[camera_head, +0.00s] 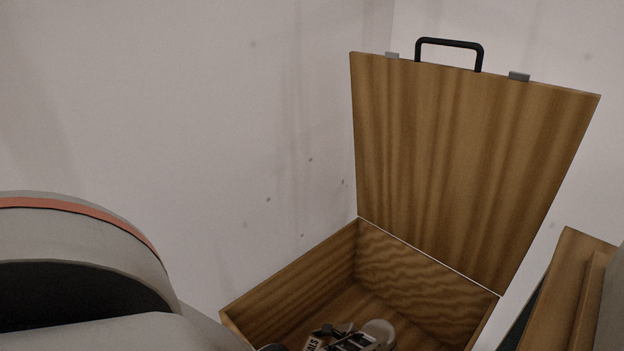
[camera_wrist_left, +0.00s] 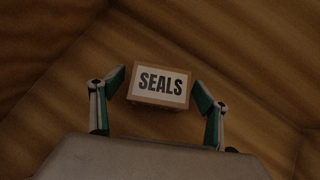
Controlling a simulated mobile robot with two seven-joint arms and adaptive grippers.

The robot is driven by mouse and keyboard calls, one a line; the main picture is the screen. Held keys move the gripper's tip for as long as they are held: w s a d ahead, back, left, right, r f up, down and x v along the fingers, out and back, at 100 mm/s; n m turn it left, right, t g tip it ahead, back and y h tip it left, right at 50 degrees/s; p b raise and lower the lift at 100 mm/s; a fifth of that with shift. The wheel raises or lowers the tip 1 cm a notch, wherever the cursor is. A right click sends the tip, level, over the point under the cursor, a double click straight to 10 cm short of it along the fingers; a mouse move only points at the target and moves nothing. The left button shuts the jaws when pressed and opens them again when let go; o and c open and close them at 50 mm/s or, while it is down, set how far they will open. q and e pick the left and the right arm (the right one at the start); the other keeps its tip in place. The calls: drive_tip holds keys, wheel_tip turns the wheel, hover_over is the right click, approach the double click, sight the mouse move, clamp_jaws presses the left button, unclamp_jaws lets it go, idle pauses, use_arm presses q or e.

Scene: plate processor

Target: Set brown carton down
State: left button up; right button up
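My left gripper (camera_wrist_left: 160,80) is open, with one finger on each side of the carton and a narrow gap at each side. In the head view my left gripper (camera_head: 350,341) is low inside the box, partly cut off by the frame. Whether the carton rests fully on the box floor is hard to tell. My right gripper is not in view.
The wooden box (camera_head: 300,289) has its hinged lid (camera_head: 460,165) standing open, with a black handle (camera_head: 449,42) on top. Its walls surround my left gripper. Another wooden object (camera_head: 562,290) stands at the right edge. A pale wall (camera_head: 200,120) lies behind.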

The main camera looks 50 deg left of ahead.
use_arm(q)
drive_tip(key=shift+w+r, duration=0.15)
drive_tip(key=shift+r, duration=0.2)
drive_tip(key=p+v, duration=0.1)
drive_tip(key=v, duration=1)
drive_tip(key=shift+d+r+p, duration=0.2)
drive_tip(key=shift+d+p, duration=0.2)
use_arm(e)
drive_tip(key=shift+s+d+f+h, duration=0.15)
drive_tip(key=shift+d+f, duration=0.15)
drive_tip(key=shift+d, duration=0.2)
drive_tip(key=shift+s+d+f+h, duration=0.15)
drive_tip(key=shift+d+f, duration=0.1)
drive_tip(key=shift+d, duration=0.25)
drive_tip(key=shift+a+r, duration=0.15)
